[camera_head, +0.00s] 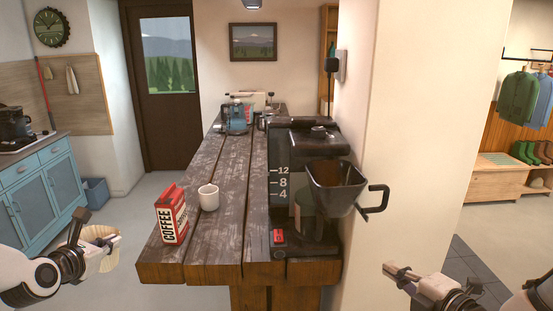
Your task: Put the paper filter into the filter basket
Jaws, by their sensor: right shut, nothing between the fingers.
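The cream paper filter (103,235) is at the lower left, held in the air left of the table's front end. My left gripper (88,232) is shut on it, with the filter partly hidden by the fingers. The black filter basket (336,190) is swung out at the front right of the coffee maker (300,155). Its open top faces up and its handle points right. The inside I can see looks dark and empty. My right gripper (392,272) is shut and empty at the lower right, below and right of the basket, apart from it.
The wooden table (220,240) carries a red coffee packet (171,215) and a white mug (208,197) between the filter and the coffee maker. A wall corner (420,130) stands close to the right of the basket. Other items stand at the table's far end.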

